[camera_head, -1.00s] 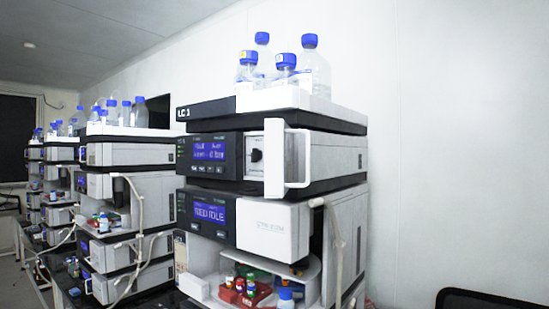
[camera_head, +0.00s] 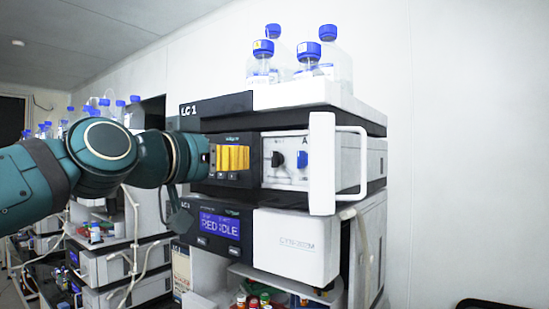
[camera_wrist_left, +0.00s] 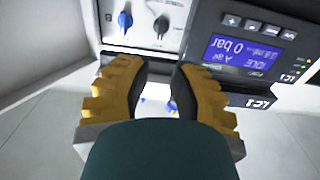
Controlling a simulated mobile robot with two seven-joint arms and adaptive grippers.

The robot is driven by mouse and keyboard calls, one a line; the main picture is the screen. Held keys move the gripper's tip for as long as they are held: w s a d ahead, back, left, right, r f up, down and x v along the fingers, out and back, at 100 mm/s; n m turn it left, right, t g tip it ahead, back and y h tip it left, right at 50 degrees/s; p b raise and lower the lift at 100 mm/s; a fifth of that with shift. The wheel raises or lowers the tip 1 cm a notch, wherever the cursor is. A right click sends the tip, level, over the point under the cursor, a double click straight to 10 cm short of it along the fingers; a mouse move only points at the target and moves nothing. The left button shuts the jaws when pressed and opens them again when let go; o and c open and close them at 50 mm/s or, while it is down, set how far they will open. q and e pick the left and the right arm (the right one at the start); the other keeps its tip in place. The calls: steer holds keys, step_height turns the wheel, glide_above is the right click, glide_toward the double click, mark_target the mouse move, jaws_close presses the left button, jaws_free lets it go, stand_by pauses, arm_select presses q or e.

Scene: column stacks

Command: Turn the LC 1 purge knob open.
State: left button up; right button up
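The LC 1 stack's pump module has a white panel (camera_head: 284,178) with a black knob (camera_head: 277,159) and a blue knob (camera_head: 301,160) to its right. I cannot read which is labelled purge. My left gripper (camera_head: 233,158) has yellow ribbed fingers and is in front of the pump's display, left of the black knob. In the left wrist view, which is upside down, the fingers (camera_wrist_left: 160,72) are open and empty. The blue knob (camera_wrist_left: 125,20) and black knob (camera_wrist_left: 161,25) lie beyond them, apart from the fingertips. My right gripper is not in view.
A white door with a handle (camera_head: 322,165) stands out open at the panel's right edge. Blue-capped bottles (camera_head: 310,52) stand on top of the stack. A lower module (camera_head: 290,245) juts below. Other stacks stand behind my left arm.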

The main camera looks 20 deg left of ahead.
mark_target(272, 157)
arm_select(q)
steer(key=p+x, duration=0.2)
steer(key=x, duration=1)
steer(key=shift+f, duration=0.1)
jaws_close()
